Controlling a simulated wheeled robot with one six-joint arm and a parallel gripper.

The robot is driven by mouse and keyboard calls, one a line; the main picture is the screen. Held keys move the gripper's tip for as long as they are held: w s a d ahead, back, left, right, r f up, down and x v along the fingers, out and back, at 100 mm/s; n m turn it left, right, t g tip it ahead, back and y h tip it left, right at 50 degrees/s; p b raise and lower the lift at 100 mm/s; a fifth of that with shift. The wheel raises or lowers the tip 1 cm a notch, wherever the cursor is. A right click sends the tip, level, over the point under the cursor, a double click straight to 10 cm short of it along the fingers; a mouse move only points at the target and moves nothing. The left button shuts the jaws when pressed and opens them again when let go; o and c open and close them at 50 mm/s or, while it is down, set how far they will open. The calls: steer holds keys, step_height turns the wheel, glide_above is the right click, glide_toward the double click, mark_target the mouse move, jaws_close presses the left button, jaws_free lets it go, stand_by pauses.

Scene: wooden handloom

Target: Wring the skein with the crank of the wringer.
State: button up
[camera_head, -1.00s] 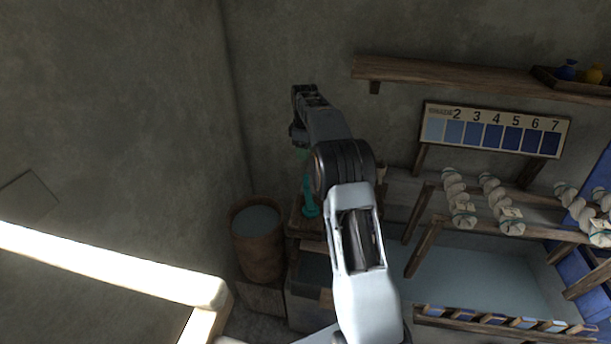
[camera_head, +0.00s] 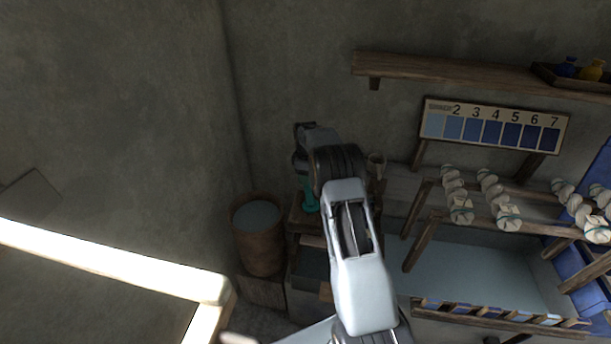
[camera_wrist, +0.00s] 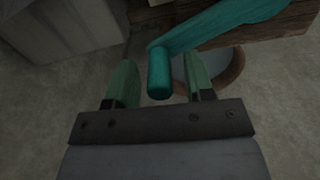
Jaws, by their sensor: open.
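The wringer's teal crank shows in the wrist view, with its arm (camera_wrist: 215,25) running up to the right and its rounded handle (camera_wrist: 159,75) pointing toward me. My gripper (camera_wrist: 160,82) is open, with one green fingertip on each side of the handle. I cannot tell whether either finger touches it. In the head view a teal part of the wringer (camera_head: 310,194) stands on a wooden stand, partly behind my arm. My gripper is hidden by my arm in the head view. I cannot make out a skein on the wringer.
A wooden tub of water (camera_head: 257,240) stands left of the wringer. Twisted white skeins (camera_head: 487,190) hang on a rack over a vat (camera_head: 470,275) at the right. A shelf (camera_head: 450,75) and a numbered shade card (camera_head: 493,127) are on the wall behind.

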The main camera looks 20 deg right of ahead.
steer(key=shift+f, duration=0.35)
jaws_close()
stand_by(0.3)
